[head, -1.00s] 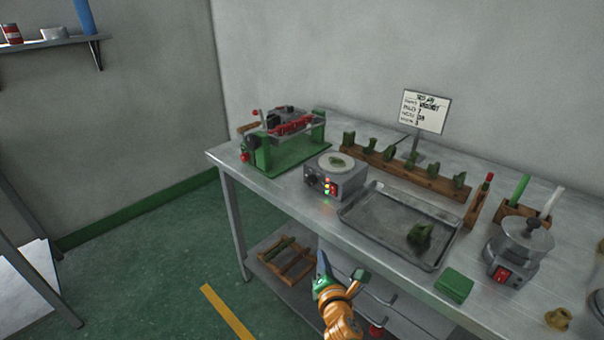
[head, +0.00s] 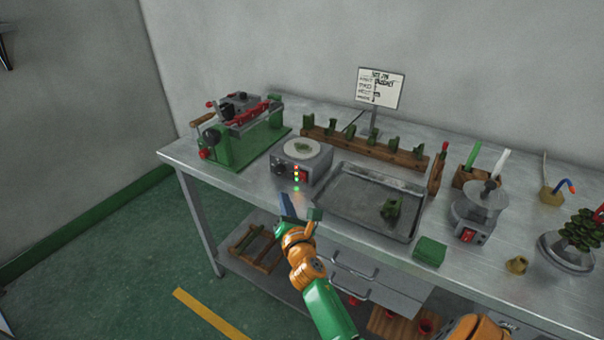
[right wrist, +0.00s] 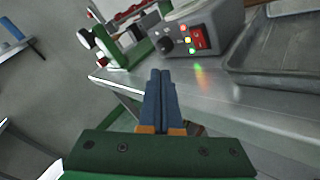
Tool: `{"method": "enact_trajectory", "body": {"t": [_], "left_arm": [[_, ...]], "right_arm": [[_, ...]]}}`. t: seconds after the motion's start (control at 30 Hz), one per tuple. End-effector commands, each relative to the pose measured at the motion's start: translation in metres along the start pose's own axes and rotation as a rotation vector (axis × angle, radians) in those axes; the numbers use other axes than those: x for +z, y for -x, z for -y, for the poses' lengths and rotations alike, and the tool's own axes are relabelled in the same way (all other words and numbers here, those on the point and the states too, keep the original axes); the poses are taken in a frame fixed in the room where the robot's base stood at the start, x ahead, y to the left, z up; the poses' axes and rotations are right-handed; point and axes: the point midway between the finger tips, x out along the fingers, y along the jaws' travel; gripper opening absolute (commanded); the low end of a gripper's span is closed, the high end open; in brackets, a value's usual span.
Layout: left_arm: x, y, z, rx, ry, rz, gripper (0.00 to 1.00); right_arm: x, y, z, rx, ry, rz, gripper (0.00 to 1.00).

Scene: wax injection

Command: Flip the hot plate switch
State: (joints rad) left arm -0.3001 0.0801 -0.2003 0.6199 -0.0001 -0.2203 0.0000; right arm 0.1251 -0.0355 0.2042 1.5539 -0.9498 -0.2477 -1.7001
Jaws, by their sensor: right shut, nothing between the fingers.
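The hot plate (head: 313,171) is a grey box with a round pale top, near the table's front edge in the head view. My right gripper (head: 287,205) is at the table's front edge, below and in front of the hot plate. In the right wrist view its blue fingers (right wrist: 160,98) are shut, empty, pointing toward the front panel and apart from it. My left gripper is not in view.
A green clamp machine (head: 235,150) stands left of the hot plate. A metal tray (head: 350,190) with a green piece is to its right. A grey pot (head: 470,219) with its own red switch stands further right. Bare tabletop lies before the hot plate.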

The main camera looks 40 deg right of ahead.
Motion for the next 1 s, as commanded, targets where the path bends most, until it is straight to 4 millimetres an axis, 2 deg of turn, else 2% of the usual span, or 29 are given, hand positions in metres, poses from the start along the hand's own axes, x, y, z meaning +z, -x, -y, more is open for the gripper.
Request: {"method": "enact_trajectory", "body": {"t": [0.03,0.23,0.43,1.0], "left_arm": [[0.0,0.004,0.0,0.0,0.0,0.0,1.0],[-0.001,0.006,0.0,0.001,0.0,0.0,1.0],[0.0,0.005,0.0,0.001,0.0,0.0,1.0],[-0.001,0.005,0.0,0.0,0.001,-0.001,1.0]], "right_arm": [[0.007,-0.005,0.003,-0.001,0.002,0.003,0.0],[0.021,-0.026,0.018,0.0,0.001,0.003,0.0],[0.03,-0.04,0.029,0.0,0.001,0.001,0.0],[0.033,-0.044,0.032,-0.001,-0.001,0.001,0.0]]}}
